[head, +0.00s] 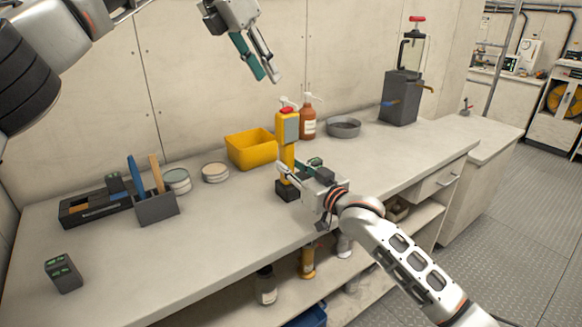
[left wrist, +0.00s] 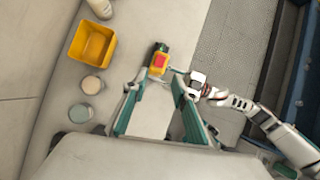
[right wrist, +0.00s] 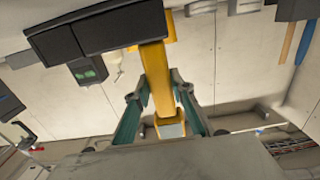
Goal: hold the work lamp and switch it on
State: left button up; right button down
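The work lamp (head: 288,128) stands upright at the bench front, yellow with a grey panel, a red button on top and a black base. My right gripper (head: 290,175) is closed around its lower yellow body, just above the base. In the right wrist view the yellow body (right wrist: 156,72) runs between both fingers, which appear to touch it. My left gripper (head: 264,76) is raised, open and empty, up and left of the lamp. In the left wrist view the lamp's red top (left wrist: 159,62) shows just beyond the open fingertips. Whether the base touches the bench is unclear.
A yellow bin (head: 251,150), a soap bottle (head: 308,120) and a grey dish (head: 343,127) stand behind the lamp. Tins, a tool holder (head: 157,208) and a black tray (head: 95,208) are at left. A dark block (head: 63,273) sits front left. The bench between is clear.

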pick_arm(q)
jog(key=c, duration=0.6)
jog(key=shift+d+f, duration=0.2)
jog(key=shift+f, duration=0.05)
grip_shut()
jog(key=s+d+f+n+h, duration=0.3)
jog(key=d+f+n+h, duration=0.35)
jog(key=n, duration=0.65)
jog(key=a+r+n+t+h, duration=0.3)
jog(key=a+n+t, duration=0.3)
jog(key=a+n, duration=0.6)
jog(key=n, duration=0.9)
jog(key=shift+s+a, duration=0.25)
jog(key=shift+a, duration=0.15)
